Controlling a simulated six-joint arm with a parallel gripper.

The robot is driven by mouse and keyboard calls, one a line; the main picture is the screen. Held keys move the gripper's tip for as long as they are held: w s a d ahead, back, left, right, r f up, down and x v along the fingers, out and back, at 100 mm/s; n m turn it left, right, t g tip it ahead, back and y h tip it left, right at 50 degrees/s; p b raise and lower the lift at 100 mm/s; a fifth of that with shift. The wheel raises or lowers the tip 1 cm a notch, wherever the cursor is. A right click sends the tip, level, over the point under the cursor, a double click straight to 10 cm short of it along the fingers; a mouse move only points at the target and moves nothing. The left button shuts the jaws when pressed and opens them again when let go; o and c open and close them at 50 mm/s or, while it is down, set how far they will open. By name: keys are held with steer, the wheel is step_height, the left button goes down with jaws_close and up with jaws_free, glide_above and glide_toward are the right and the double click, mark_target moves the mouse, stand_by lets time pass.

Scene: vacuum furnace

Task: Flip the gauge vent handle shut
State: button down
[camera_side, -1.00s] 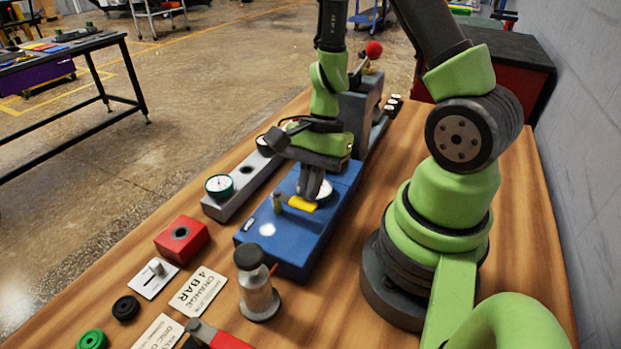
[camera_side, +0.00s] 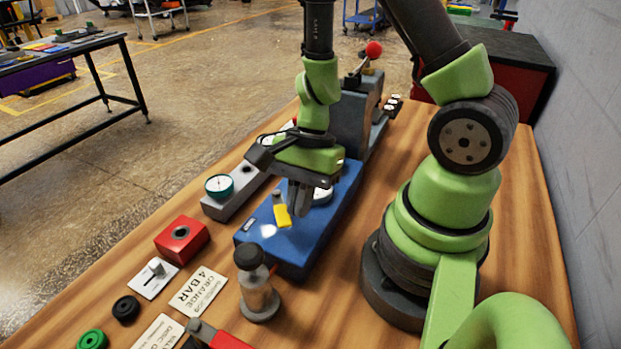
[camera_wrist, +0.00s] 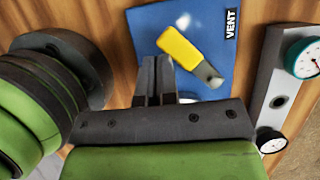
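The gauge vent handle is a yellow lever (camera_side: 282,215) on a short grey post at the near left of the blue box (camera_side: 318,236). In the side view it points toward the near edge of the box. In the wrist view the yellow lever (camera_wrist: 180,47) slants from its grey pivot toward the upper left, beside the VENT label (camera_wrist: 231,24). My gripper (camera_side: 301,212) is low over the box, just right of the lever. Its fingers (camera_wrist: 155,64) look closed together with nothing between them. I cannot tell whether they touch the lever.
A round white gauge (camera_side: 321,196) is on the blue box behind my fingers. A grey bar with a green-rimmed dial (camera_side: 219,186) lies to the left. A black-capped bottle (camera_side: 257,288) stands near the box's front, with a red block (camera_side: 182,240) left of it.

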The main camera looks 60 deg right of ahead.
mark_target(278, 218)
steer(key=shift+w+a, duration=0.3)
steer(key=shift+a, duration=0.35)
steer(key=shift+w+a+m+t, duration=0.25)
steer(key=shift+m+t, duration=0.05)
steer(key=shift+m, duration=0.45)
steer(key=shift+w+a+m+t, duration=0.3)
steer(key=shift+m, duration=0.5)
steer(key=shift+w+a+m+t, duration=0.25)
steer(key=shift+m+t, duration=0.05)
steer(key=shift+m, duration=0.45)
steer(key=shift+r, duration=0.1)
steer(key=v, duration=0.9)
steer(key=shift+r, duration=0.4)
